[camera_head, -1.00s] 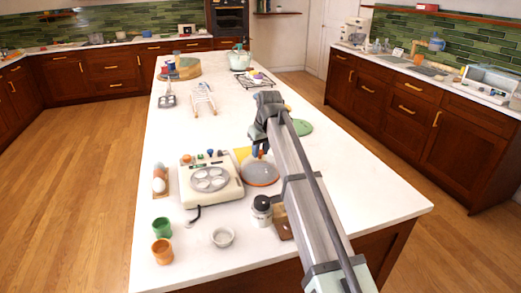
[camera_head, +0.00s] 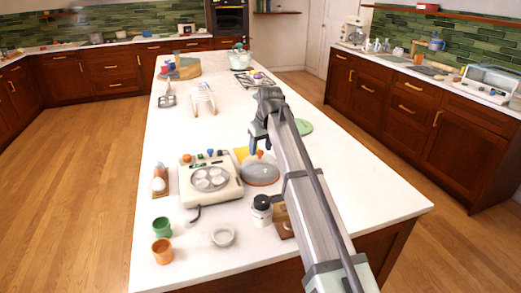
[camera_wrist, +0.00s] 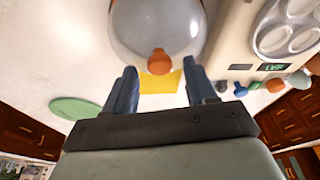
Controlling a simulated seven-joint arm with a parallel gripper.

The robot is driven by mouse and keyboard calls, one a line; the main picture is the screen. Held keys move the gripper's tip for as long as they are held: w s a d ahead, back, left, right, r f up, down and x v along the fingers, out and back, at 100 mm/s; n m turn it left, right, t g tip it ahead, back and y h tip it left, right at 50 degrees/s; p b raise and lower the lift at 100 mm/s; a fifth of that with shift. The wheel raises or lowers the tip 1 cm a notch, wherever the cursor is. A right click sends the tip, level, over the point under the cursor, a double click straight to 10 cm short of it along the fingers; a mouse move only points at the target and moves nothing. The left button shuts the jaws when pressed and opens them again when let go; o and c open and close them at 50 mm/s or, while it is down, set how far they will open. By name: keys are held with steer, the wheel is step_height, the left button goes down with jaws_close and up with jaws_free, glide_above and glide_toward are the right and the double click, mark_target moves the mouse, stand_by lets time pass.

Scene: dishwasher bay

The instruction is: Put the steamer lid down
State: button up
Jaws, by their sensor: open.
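My gripper (camera_head: 257,143) is above and slightly behind the lid. Its two fingers (camera_wrist: 160,80) are spread apart and empty, clear of the knob.
A yellow sheet (camera_head: 241,153) lies behind the lid, and a green disc (camera_head: 303,127) lies farther right. A dark-capped jar (camera_head: 262,207), a white bowl (camera_head: 223,236) and green and orange cups (camera_head: 162,250) stand in front. The counter's right side (camera_head: 365,190) is clear.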

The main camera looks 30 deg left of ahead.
mark_target(265, 163)
steer(key=v, duration=1)
steer(key=shift+r, duration=0.35)
steer(key=shift+d, duration=0.1)
